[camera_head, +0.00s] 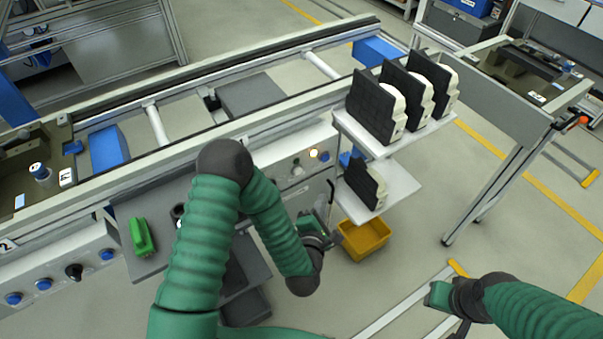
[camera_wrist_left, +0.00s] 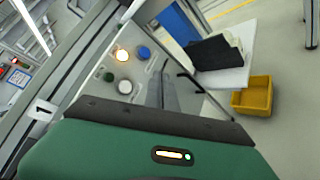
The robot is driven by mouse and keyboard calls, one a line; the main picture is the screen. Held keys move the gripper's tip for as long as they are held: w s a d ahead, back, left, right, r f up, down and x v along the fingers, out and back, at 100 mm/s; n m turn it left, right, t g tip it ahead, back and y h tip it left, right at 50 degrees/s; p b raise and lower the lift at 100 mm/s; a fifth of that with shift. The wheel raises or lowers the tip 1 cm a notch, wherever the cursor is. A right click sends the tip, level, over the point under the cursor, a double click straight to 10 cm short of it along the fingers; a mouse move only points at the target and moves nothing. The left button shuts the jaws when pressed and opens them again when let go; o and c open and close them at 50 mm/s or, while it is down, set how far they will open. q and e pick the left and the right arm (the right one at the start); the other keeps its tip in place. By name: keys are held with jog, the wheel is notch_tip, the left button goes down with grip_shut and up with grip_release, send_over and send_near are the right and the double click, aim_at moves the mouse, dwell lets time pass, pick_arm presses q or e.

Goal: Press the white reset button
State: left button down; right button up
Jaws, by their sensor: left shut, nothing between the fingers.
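My left gripper (camera_head: 329,193) is shut and empty, in front of the panel and to the right of the buttons. I see no contact with the white button. My right gripper (camera_head: 440,297) is at the lower right, away from the panel; its fingers are not clear.
A shelf (camera_head: 397,146) with dark and white parts stands right of the panel. A yellow bin (camera_head: 364,238) is on the floor below it. A green object (camera_head: 142,237) lies on a grey shelf left of my left arm. Open floor lies to the right.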

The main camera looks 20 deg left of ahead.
pick_arm(q)
send_near(305, 167)
jog(key=w+d+f, duration=0.1)
jog(key=w+d, duration=0.1)
jog(key=shift+w+a, duration=0.35)
jog(key=shift+a, duration=0.15)
pick_arm(e)
jog(key=shift+a+r, duration=0.1)
jog(key=shift+a, duration=0.15)
pick_arm(q)
jog(key=shift+a+f, duration=0.1)
jog(key=shift+a, duration=0.1)
pick_arm(e)
jog(key=shift+a, duration=0.2)
pick_arm(q)
jog(key=shift+d, duration=0.15)
pick_arm(e)
jog(key=shift+d, duration=0.1)
dwell(0.7)
pick_arm(q)
jog(key=shift+w+a, duration=0.2)
jog(key=shift+a, duration=0.2)
pick_arm(e)
jog(key=shift+r, duration=0.1)
pick_arm(q)
jog(key=shift+w+a, duration=0.35)
jog(key=shift+a, duration=0.05)
dwell(0.8)
jog(key=shift+s+d, duration=0.6)
jog(key=shift+d, duration=0.1)
